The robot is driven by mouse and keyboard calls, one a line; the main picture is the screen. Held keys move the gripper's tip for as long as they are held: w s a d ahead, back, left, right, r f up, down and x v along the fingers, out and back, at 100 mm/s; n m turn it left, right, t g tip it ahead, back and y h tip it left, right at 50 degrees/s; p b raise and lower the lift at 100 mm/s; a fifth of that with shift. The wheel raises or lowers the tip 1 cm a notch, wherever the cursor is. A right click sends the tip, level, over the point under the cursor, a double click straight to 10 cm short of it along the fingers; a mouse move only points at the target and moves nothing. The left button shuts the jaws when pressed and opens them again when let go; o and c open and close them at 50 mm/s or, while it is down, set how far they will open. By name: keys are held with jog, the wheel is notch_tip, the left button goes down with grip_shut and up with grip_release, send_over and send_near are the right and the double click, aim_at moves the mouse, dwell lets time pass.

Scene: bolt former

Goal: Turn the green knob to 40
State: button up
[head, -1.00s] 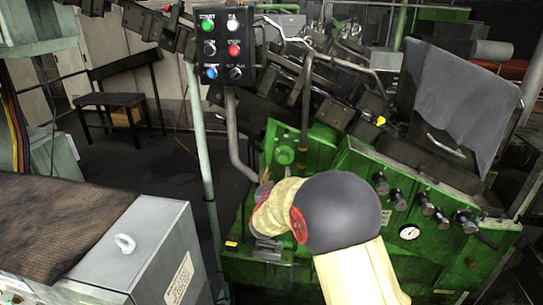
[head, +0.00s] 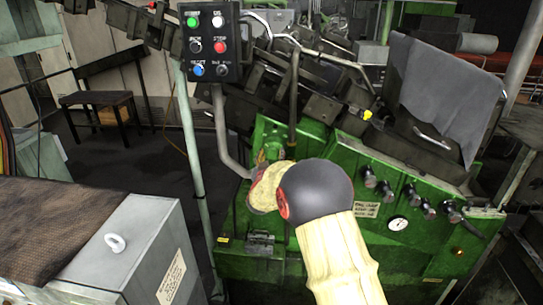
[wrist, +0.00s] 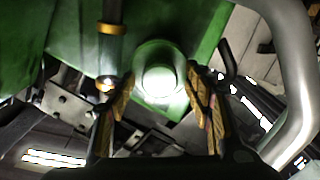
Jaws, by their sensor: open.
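The green knob (wrist: 158,76) shows in the wrist view as a round green boss with a bright, glaring centre. My gripper (wrist: 162,82) is open, with one finger at the knob's left and one at its right. I cannot tell if either finger touches it. In the head view my gripper (head: 264,165) is at the knob on top of the green machine, and my arm hides most of it and part of the knob. No scale or number on the knob is readable.
Several black knobs (head: 407,195) and a gauge (head: 398,224) are on the green machine's front. A grey cabinet (head: 140,240) stands at left.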

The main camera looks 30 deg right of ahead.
jog(key=shift+c, duration=0.6)
jog(key=c, duration=1)
jog(key=shift+b, duration=0.4)
jog(key=shift+c, duration=0.2)
jog(key=m+b, duration=0.3)
jog(key=b, duration=0.2)
jog(key=shift+s+f+m, duration=0.1)
jog(key=shift+f+m, duration=0.1)
jog(key=shift+m, duration=0.2)
jog(key=m+b, duration=0.5)
jog(key=b, duration=0.1)
jog(key=shift+d+b, duration=0.1)
jog(key=shift+b, duration=0.3)
jog(key=m+b, duration=0.5)
jog(key=shift+s+m+b, duration=0.1)
jog(key=shift+m+b, duration=1.75)
jog(key=shift+m, duration=0.25)
